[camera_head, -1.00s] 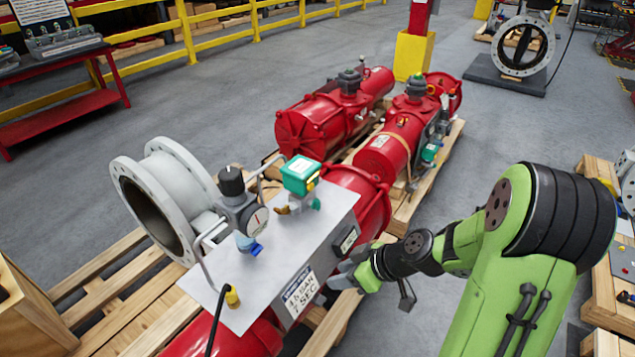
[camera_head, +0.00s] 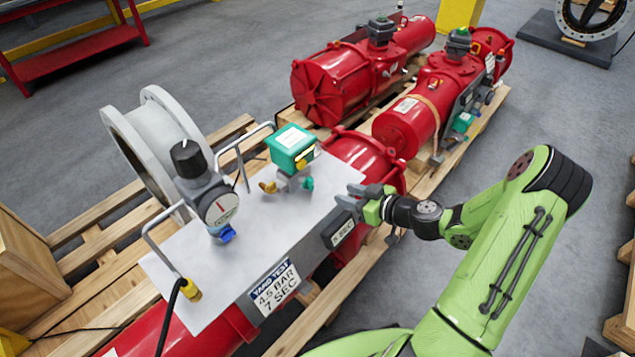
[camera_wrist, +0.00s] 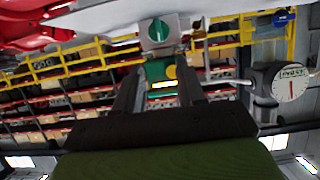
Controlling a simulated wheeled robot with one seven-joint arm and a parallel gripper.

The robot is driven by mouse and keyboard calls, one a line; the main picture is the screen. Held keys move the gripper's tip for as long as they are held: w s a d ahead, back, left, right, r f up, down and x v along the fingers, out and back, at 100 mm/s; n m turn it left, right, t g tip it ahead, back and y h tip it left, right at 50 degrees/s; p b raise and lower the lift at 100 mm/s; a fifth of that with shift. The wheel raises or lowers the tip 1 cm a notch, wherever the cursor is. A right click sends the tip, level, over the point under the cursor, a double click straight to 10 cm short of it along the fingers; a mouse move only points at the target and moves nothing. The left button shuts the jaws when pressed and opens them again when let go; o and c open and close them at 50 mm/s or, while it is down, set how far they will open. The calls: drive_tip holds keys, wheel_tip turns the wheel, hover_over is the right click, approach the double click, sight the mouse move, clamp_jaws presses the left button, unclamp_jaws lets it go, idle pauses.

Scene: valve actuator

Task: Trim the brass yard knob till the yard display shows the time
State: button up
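The yard sign (camera_head: 274,286) on the front of the metal plate reads "4.5 BAR 7 SEC". Right of it a small black display (camera_head: 343,233) ends in "SEC"; its figure is too small to read surely. A green valve box (camera_head: 292,148) stands on the plate, with a brass-coloured fitting (camera_head: 268,187) at its lower left and a yellow round piece on its side (camera_wrist: 172,72). I cannot tell which is the yard knob. My gripper (camera_head: 349,196) is right of the box, above the display. In the wrist view its fingers (camera_wrist: 160,80) are apart, with nothing between them.
A pressure gauge (camera_head: 219,207) with a black-topped regulator stands left of the green box. Bent metal handles (camera_head: 162,245) rise from the plate's left side. A yellow fitting (camera_head: 192,290) holds a black hose. Red cylinders (camera_head: 330,85) lie behind on pallets.

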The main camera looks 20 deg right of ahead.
sight(313, 183)
drive_tip(key=b+x, duration=0.1)
drive_tip(key=x, duration=1.1)
drive_tip(key=shift+w, duration=0.15)
clamp_jaws()
